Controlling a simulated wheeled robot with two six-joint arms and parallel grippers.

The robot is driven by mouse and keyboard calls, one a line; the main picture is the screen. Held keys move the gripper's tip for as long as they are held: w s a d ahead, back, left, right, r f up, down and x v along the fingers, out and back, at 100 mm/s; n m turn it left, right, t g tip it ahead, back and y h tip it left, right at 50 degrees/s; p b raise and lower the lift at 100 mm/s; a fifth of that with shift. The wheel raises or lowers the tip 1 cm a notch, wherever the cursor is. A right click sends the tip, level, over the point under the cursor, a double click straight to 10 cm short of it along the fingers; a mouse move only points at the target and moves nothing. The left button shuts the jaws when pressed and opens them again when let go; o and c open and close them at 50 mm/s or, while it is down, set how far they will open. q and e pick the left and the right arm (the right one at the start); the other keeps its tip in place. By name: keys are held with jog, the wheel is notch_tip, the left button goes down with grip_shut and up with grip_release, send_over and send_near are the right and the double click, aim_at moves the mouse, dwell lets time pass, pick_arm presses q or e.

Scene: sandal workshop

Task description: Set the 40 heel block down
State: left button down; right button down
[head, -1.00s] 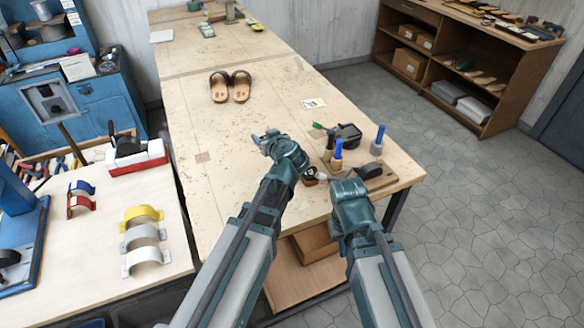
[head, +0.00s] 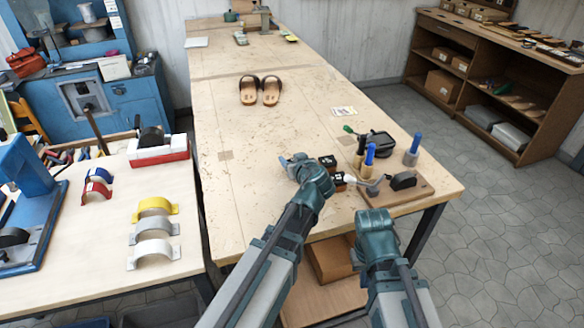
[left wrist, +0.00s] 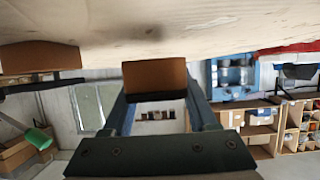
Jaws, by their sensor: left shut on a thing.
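My left gripper (head: 291,160) is low over the near part of the long wooden table. In the left wrist view its two fingers are shut on a brown heel block (left wrist: 155,76) with a black layer on one face. The block is at or very near the tabletop (left wrist: 200,22), but I cannot tell if it touches. In the head view I cannot make out the held block clearly behind the gripper. Another brown block (left wrist: 40,57) shows at the left of the wrist view. My right gripper (head: 376,215) is at the table's near edge, its fingers hidden.
Dark-topped small blocks (head: 327,161) stand right of my left gripper. Beside them are a wooden board with a black tool (head: 403,181), blue-handled tools (head: 412,150) and a black container (head: 378,144). Sandals (head: 260,91) lie farther back. The table's middle is clear.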

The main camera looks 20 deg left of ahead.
pick_arm(q)
jog(key=shift+f, duration=0.4)
pick_arm(e)
jog(key=shift+f, duration=0.45)
